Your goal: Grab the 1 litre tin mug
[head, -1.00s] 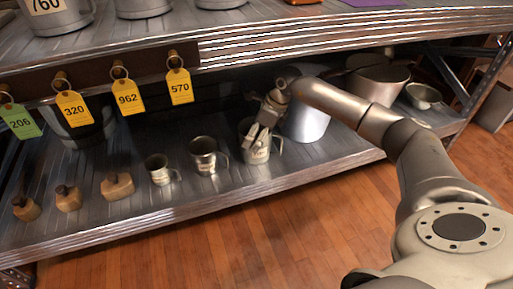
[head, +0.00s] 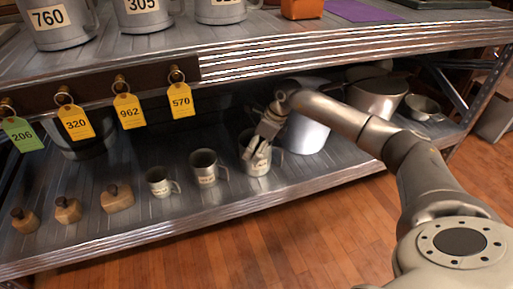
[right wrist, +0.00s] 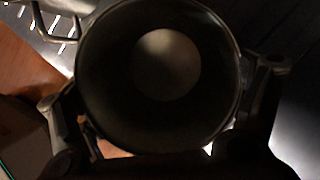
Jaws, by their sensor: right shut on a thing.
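The largest of three tin mugs, the 1 litre tin mug by its size (head: 257,167), stands on the lower shelf at the right end of the row; its label is too small to read. My right gripper (head: 259,152) is shut on it from above, and its fingers hide part of the mug. In the right wrist view the open round mouth of the mug (right wrist: 158,75) fills the middle, with a finger on each side. A middle-sized tin mug (head: 206,169) and a smaller one (head: 160,183) stand to its left. My left gripper is not in view.
A large pale pot (head: 308,134) stands just behind and right of the held mug. The upper shelf edge (head: 330,48) with hanging number tags (head: 180,100) is above. Several wooden weights (head: 117,198) sit at left. Wooden floor in front is clear.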

